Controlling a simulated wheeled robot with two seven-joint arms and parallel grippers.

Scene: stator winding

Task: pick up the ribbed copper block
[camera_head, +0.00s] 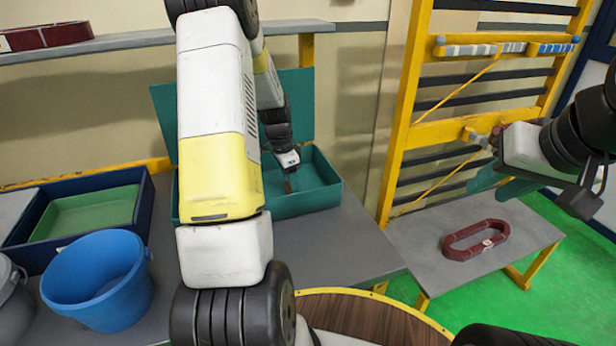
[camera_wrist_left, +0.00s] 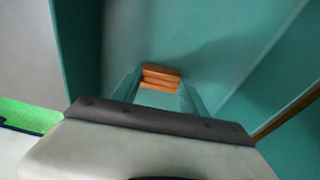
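The ribbed copper block (camera_wrist_left: 160,76) is an orange-brown piece with grooves across its face. In the left wrist view it sits between the teal fingertips of my left gripper (camera_wrist_left: 161,85), which appear to touch it on both sides. In the head view my left gripper (camera_head: 289,176) reaches down into the teal bin (camera_head: 303,204), and only a small brown bit of the block (camera_head: 288,186) shows below it. Whether the block touches the bin floor is unclear. My right gripper (camera_head: 500,182) is empty at the right, with its teal fingers apart.
A dark blue tray (camera_head: 150,205) with a green inside and a blue bucket (camera_head: 98,280) stand left of the teal bin. A dark red ring-shaped coil (camera_head: 462,250) lies on the low grey bench (camera_head: 420,240). A yellow rack (camera_head: 400,130) stands behind it. The bin walls surround my left gripper.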

